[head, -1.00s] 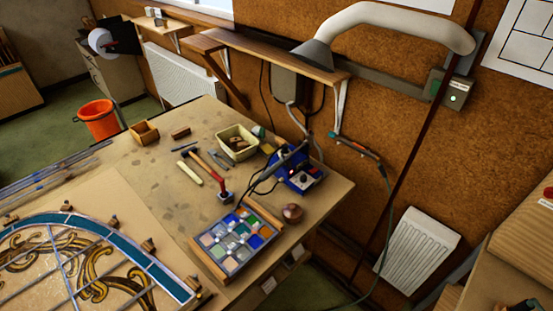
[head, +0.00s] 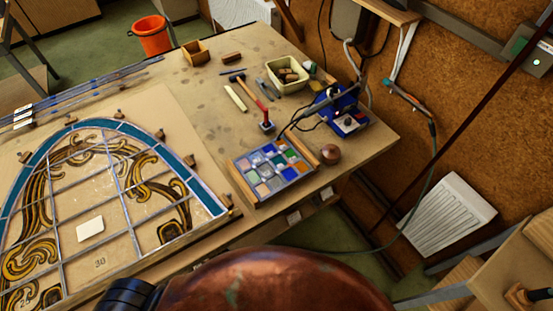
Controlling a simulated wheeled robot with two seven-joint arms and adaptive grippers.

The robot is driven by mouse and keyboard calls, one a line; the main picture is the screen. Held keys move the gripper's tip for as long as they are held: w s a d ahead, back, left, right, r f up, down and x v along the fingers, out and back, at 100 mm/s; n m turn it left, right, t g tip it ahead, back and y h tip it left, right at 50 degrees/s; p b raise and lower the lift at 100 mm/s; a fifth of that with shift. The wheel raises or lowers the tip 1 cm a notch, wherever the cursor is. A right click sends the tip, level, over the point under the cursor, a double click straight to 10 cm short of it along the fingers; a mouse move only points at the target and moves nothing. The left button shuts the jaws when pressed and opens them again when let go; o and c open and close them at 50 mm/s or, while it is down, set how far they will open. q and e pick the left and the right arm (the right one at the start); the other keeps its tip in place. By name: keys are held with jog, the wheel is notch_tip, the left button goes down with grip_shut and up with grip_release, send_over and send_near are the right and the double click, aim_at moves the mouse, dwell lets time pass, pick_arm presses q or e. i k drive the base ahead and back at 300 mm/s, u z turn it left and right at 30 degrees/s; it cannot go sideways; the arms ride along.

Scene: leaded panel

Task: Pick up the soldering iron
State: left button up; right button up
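The soldering iron (head: 325,104) appears as a dark, slim handle lying slantwise at the blue soldering station (head: 347,119), near the right edge of the workbench. Its tip end points toward the lower left, and a black cable loops beside it. I cannot tell exactly how it rests in its holder. Neither of my grippers shows in the head view, and nothing is seen gripping the iron.
A tray of coloured glass squares (head: 272,170) and a round brown knob-like object (head: 330,154) sit in front of the station. A cream bin (head: 288,75) and a hammer (head: 252,100) lie behind. The leaded panel (head: 100,200) covers the bench's left.

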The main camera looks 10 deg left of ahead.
aim_at(363, 78)
jog(key=z, duration=1.75)
jog(key=i, duration=0.9)
jog(key=u, duration=1.85)
